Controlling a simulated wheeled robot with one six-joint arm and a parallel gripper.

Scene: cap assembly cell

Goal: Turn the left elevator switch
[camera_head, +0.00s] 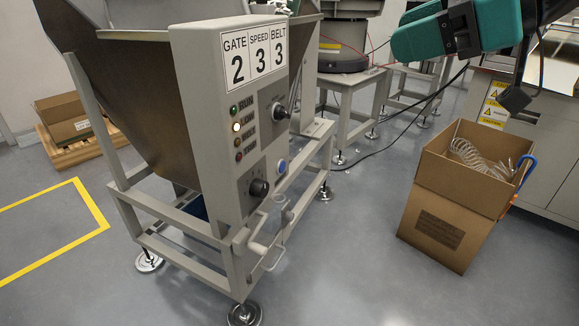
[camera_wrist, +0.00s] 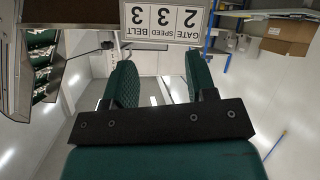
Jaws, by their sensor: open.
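A grey control panel (camera_head: 215,75) on the hopper stand faces me in the head view. It carries a black knob (camera_head: 258,188) low on its face and a second black switch (camera_head: 279,113) with a small lever higher up at the right. I see no label naming either as the left elevator switch. My gripper (camera_wrist: 160,62) is open and empty in the wrist view, its two green fingers apart. In the head view, green parts of my arm's end (camera_head: 425,38) hang at the upper right, well away from the panel.
A pale handle (camera_head: 268,250) sticks out below. A cardboard box (camera_head: 440,235) with coiled tubing stands right. Floor between is clear.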

